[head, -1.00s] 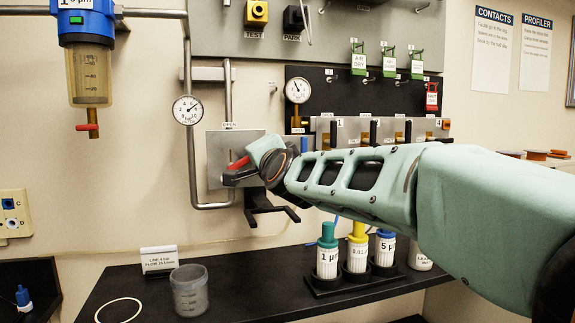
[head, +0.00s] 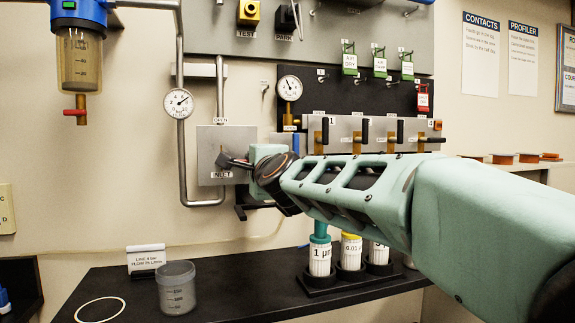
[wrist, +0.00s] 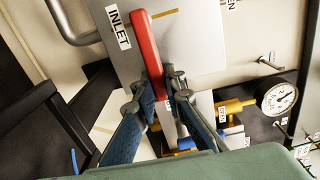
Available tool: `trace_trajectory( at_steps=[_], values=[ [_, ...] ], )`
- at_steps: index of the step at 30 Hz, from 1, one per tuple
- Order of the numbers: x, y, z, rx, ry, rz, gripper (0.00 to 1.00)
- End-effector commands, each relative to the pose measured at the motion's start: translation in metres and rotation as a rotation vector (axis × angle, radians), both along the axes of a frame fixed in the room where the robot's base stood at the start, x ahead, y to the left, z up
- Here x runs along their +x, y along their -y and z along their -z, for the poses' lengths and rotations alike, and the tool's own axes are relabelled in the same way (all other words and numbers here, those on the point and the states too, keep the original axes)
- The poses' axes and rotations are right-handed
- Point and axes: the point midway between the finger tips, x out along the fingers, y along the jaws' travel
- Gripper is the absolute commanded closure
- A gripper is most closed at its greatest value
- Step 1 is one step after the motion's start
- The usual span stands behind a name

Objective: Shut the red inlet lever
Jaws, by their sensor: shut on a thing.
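The red inlet lever (wrist: 149,48) shows in the wrist view as a long bar lying across a grey metal plate (wrist: 190,45), beside the INLET label (wrist: 118,27). My gripper (wrist: 162,85) has its two blue-grey fingers closed on the lever's near end, one on each side. In the head view my gripper (head: 237,162) is in front of the plate (head: 208,146), between the OPEN label above and the INLET label (head: 221,174) below. My wrist and fingers hide the lever in that view.
A round gauge (head: 179,103) and a vertical pipe stand just left of the plate. A row of valves (head: 365,133) runs to the right, behind my arm. Below, the black shelf holds a clear cup (head: 177,288) and several capped bottles (head: 320,257).

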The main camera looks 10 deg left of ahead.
Motion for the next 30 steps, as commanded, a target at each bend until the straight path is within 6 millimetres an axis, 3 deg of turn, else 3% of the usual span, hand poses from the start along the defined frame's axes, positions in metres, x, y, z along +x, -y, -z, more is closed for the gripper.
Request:
trace_trajectory(
  at_steps=[10, 11, 15, 24, 30],
  values=[
    [0.000, 0.000, -0.002, 0.008, -0.002, 0.000, 1.00],
    [0.000, 0.000, -0.002, 0.008, -0.001, 0.000, 0.87],
    [0.000, 0.000, -0.001, 0.006, -0.002, 0.000, 0.71],
    [0.000, 0.000, -0.001, -0.001, 0.001, 0.000, 0.71],
    [0.000, 0.000, -0.011, -0.082, 0.049, 0.000, 0.71]
  ],
)
